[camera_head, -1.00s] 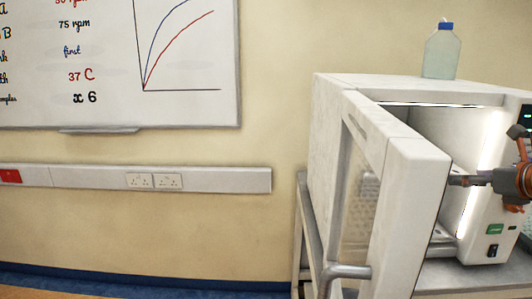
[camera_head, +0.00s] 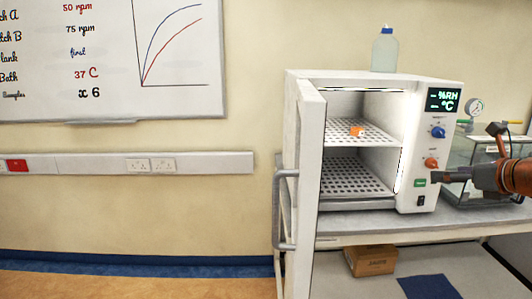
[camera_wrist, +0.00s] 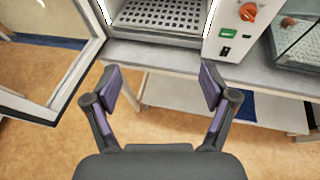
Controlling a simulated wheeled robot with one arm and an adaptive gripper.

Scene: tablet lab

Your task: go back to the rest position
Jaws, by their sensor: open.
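My gripper (camera_wrist: 161,88) is open and empty in the wrist view, with both fingers spread over the floor and the bench's front edge. In the head view my gripper (camera_head: 440,176) is at the right, in front of the lower right of the white chamber (camera_head: 415,130). The chamber's door (camera_head: 308,150) stands wide open at its left side. Inside are two perforated shelves; a small orange item (camera_head: 357,131) sits on the upper shelf (camera_head: 340,138). The lower shelf (camera_wrist: 160,14) looks bare where it shows.
The chamber stands on a grey bench (camera_head: 400,228). A blue-capped bottle (camera_head: 384,52) is on top of it. A glass-walled apparatus (camera_head: 475,170) stands to its right. A cardboard box (camera_head: 370,260) and a blue sheet (camera_head: 428,288) are on the lower level. Floor at the left is clear.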

